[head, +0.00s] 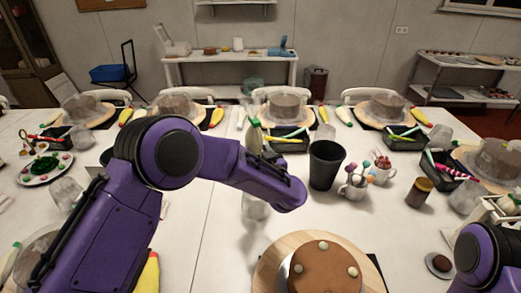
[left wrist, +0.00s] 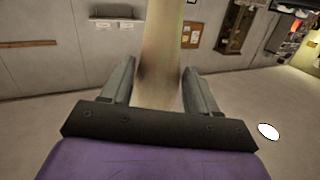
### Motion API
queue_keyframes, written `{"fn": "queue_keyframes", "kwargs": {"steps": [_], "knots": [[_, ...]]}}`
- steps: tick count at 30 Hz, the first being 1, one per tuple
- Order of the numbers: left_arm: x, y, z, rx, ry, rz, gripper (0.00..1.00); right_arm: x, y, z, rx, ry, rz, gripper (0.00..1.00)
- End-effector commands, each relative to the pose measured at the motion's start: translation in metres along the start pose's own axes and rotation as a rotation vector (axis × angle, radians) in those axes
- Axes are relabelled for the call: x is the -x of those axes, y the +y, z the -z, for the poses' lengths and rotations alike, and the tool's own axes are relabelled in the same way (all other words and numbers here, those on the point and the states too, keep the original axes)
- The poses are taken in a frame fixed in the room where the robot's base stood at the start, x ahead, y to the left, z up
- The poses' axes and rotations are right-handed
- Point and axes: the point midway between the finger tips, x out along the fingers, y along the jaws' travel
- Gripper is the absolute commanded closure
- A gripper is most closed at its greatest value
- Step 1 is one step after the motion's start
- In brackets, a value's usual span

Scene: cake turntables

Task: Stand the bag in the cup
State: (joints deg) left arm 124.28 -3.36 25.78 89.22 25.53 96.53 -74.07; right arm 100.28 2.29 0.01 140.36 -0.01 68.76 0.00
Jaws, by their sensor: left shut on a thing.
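A pale cream bag with a green tip (head: 254,139) stands up just behind my left forearm in the head view. In the left wrist view the bag (left wrist: 162,50) runs up between both fingers of my left gripper (left wrist: 160,75), which is shut on it. In the head view my arm hides most of that gripper and the bag's lower part. A dark, tall cup (head: 326,165) stands upright on the table to the right of the held bag, apart from it. Its inside looks empty from here. My right gripper is out of view; only part of my right arm shows.
A mug of cake pops (head: 354,187) stands close to the cup's right. A brown cake (head: 325,270) on a wooden turntable (head: 268,270) is in front. A black tray (head: 287,144) lies behind. A clear vessel (head: 256,208) shows below my left arm. Bare white table (head: 225,230) lies left of the cake.

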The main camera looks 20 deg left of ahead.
Motion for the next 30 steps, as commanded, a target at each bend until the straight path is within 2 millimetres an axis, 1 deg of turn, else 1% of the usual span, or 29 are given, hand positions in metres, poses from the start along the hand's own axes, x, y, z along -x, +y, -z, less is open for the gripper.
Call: {"fn": "queue_keyframes", "kwargs": {"steps": [1,6,12,18,20,25,27,30], "knots": [[-0.002,0.002,-0.013,0.0,-0.002,0.0,0.51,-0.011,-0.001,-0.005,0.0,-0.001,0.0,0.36],[-0.014,0.011,-0.043,-0.007,-0.012,0.002,0.51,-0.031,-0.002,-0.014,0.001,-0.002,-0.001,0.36],[-0.021,0.014,-0.075,-0.01,-0.016,0.005,0.51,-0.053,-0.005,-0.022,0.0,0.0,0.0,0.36],[-0.023,0.016,-0.104,-0.01,-0.017,0.005,0.51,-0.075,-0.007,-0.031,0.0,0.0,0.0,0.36],[-0.023,0.016,-0.11,-0.011,-0.017,0.005,0.51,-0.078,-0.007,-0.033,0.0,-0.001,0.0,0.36],[-0.025,0.018,-0.134,-0.012,-0.016,0.004,0.51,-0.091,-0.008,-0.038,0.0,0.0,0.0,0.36],[-0.025,0.018,-0.14,-0.011,-0.016,0.004,0.51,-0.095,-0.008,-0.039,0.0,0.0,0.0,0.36],[-0.025,0.019,-0.145,-0.011,-0.016,0.004,0.51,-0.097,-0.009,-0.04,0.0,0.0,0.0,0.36]]}}
